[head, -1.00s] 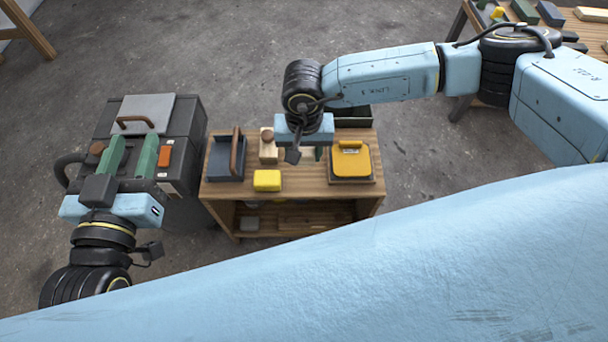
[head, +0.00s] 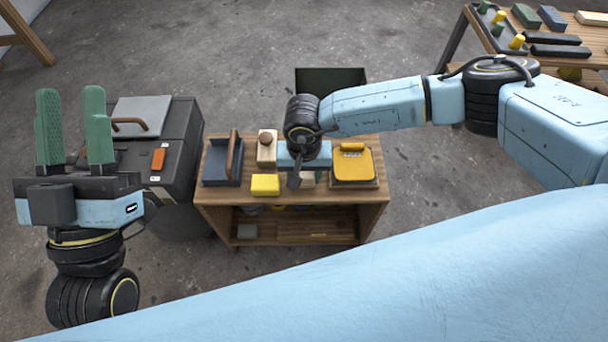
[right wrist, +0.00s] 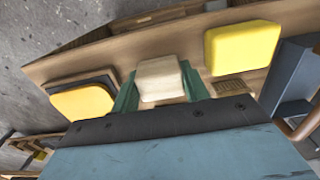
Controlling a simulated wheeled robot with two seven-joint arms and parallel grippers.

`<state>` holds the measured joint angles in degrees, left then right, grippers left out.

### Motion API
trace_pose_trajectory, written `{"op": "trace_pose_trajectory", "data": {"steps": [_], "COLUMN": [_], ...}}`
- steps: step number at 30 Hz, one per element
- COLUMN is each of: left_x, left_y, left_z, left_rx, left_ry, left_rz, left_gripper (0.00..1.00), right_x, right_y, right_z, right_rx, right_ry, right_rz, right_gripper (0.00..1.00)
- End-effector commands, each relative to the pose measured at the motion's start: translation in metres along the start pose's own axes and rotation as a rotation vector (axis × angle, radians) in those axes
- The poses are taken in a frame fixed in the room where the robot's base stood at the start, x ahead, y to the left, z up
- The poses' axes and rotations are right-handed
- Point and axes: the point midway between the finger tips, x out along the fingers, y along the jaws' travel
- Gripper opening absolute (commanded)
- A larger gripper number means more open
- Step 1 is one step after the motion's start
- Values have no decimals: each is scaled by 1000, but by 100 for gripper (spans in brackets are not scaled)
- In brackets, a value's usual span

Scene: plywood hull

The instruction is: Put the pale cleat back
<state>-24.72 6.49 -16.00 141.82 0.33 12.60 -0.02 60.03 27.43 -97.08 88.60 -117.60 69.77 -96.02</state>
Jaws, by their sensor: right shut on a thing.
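The pale cleat (right wrist: 160,80) is a small cream block between the green fingers of my right gripper (right wrist: 160,86) in the right wrist view. The gripper is shut on it, low over the wooden cart top (right wrist: 120,53). In the head view, part of a pale block (head: 308,181) shows just below the right gripper's dark wrist, whose fingers are hidden there. My left gripper (head: 74,128) is at the left of the head view, its two green fingers wide apart, with nothing between them.
The cart also holds a yellow block (head: 265,185), a wooden block with a round knob (head: 267,150), a blue-grey piece with a brown handle (head: 221,162) and a yellow-topped pad (head: 352,164). A dark green panel (head: 330,78) rises behind. A grey case (head: 178,140) stands left.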

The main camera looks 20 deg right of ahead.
Motion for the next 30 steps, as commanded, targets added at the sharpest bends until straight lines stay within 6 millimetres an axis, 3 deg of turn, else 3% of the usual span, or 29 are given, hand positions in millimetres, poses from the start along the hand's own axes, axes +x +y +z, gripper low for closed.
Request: {"op": "trace_pose_trajectory", "data": {"steps": [10, 11, 15, 26, 30], "left_x": [-1, -1, -1, 0, 2], "left_y": [0, 0, 0, 0, 0], "left_z": [-3, -4, -4, -4, 4], "left_rx": [0, 0, 0, 0, -2], "left_ry": [36, 41, 38, 29, -54], "left_rz": [0, 1, 1, 0, -1], "left_gripper": [37, 37, 37, 37, 37], "right_x": [3, 3, 2, 0, -12], "right_y": [0, 0, 0, 0, 0], "right_z": [0, 0, 0, 0, 0], "right_rx": [0, 0, 0, 0, -1], "right_ry": [0, 0, 0, 0, 1], "right_rz": [0, 0, 0, 0, -1], "right_gripper": [27, 48, 66, 67, 67]}}
